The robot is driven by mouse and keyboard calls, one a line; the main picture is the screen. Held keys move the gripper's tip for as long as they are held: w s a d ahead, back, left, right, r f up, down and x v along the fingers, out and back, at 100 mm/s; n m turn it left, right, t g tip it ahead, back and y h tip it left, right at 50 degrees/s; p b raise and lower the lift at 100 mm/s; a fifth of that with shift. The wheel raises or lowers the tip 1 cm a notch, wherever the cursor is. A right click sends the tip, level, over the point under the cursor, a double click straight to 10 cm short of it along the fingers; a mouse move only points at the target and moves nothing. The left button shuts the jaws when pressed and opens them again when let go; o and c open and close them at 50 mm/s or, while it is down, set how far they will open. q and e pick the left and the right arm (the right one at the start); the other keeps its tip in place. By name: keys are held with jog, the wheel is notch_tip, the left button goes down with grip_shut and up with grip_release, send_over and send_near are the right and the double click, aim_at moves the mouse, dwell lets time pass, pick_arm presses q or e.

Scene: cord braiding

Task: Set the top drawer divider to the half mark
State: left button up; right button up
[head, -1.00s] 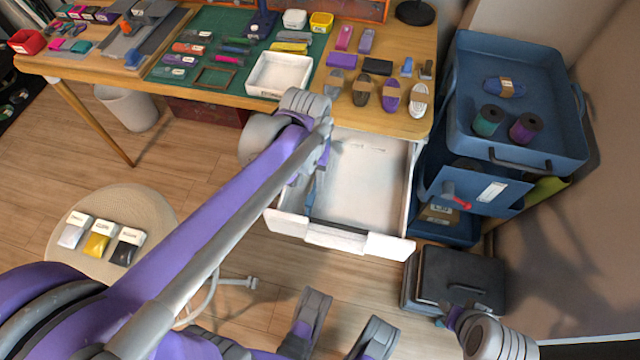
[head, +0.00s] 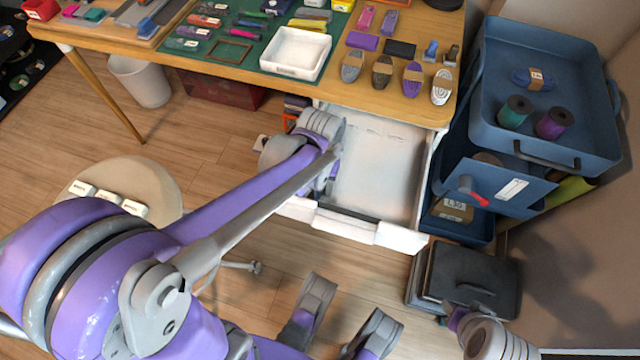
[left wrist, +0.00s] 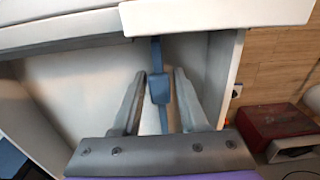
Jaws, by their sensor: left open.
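The white top drawer (head: 400,238) is pulled out below the desk in the head view, its floor looking bare. In the left wrist view the drawer front (left wrist: 220,14) runs across the top. A narrow blue divider (left wrist: 160,88) with a thicker block in its middle runs back from the front, near the side wall at right. My left gripper (left wrist: 160,98) is open, its two fingers on either side of the divider block, with small gaps. In the head view my left gripper (head: 325,180) is over the drawer's left part, and my wrist mostly hides the divider.
The desk (head: 300,88) with a white tray (head: 295,53) and several yarn bundles is above the drawer. A blue cart (head: 555,130) stands close on the right. A round stool (head: 150,175) is at left. The red box (left wrist: 270,122) lies beyond the drawer side.

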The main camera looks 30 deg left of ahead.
pick_arm(q)
grip_shut()
dwell(1.4)
